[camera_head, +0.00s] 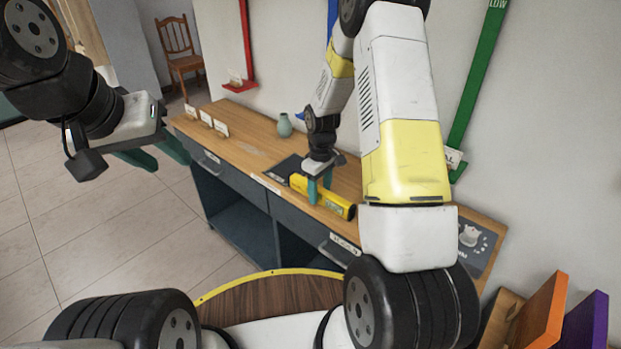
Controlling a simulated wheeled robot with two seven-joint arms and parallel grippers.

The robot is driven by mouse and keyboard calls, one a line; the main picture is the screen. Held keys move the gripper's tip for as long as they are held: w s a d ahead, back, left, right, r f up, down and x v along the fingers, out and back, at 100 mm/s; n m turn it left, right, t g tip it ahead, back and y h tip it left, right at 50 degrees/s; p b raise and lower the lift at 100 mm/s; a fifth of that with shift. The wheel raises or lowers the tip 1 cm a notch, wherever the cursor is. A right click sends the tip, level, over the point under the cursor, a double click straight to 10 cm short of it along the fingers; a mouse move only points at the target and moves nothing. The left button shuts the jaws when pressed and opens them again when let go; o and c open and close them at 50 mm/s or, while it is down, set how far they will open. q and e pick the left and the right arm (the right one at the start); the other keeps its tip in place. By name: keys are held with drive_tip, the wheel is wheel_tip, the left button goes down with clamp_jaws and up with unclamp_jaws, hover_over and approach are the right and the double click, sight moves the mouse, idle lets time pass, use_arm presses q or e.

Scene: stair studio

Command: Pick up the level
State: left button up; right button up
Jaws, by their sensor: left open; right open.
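The level (337,204) is a yellow bar with a dark end, lying on the wooden desk (246,148) near its front edge. My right gripper (319,190) is over the level with its green fingers pointing down, one on the near side of the bar. The far finger is partly hidden, and I cannot tell whether the fingers touch the level. My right gripper is open. My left gripper (155,155) is open and empty, above the floor to the left of the desk. My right arm hides part of the desk.
A small green vase (285,125) stands at the back of the desk. White cards (206,118) stand at its left end. A dark mat (284,168) lies beside the level. A wooden chair (181,55) is far back. Orange (541,315) and purple (588,322) boards stand at lower right.

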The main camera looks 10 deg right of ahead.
clamp_jaws()
drive_tip(key=shift+r, duration=0.1)
